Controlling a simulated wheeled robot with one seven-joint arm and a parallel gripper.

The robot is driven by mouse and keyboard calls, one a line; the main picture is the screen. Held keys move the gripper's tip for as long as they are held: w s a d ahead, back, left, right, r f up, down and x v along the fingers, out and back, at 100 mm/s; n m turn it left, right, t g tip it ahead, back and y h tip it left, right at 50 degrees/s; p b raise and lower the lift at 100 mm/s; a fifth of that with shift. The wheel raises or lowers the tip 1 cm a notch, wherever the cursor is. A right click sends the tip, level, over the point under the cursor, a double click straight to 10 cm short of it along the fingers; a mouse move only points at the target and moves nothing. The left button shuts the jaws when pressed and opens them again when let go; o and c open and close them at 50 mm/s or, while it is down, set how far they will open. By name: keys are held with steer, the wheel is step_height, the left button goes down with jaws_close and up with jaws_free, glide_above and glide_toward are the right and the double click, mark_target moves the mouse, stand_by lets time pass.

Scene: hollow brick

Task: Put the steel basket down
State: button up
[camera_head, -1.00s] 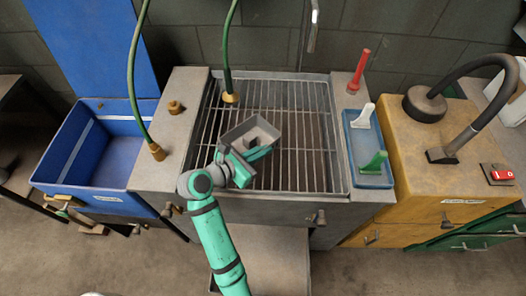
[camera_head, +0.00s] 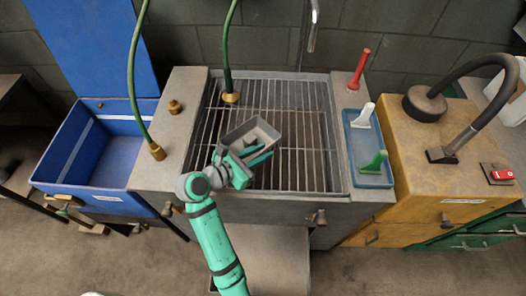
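The steel basket (camera_head: 250,131) is a small grey open-topped box in the middle of the sink, over its wire grate (camera_head: 295,120). It looks upright and appears to rest on the grate, though the contact under it is hidden. My green gripper (camera_head: 254,158) is at the basket's near side, reaching in from the front left. Its two fingers are spread apart, with a gap between them. The fingertips are still close to the basket's near wall, and I cannot tell if they touch it.
A blue bin (camera_head: 92,150) stands left of the sink. Green hoses with brass nozzles (camera_head: 157,152) hang at the left and back. A blue tray (camera_head: 368,150) with two brushes and a yellow cabinet (camera_head: 420,170) are at the right. The grate's right side is clear.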

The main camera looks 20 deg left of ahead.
steer(key=v, duration=1)
steer(key=shift+s+a+r, duration=0.2)
steer(key=shift+s, duration=0.2)
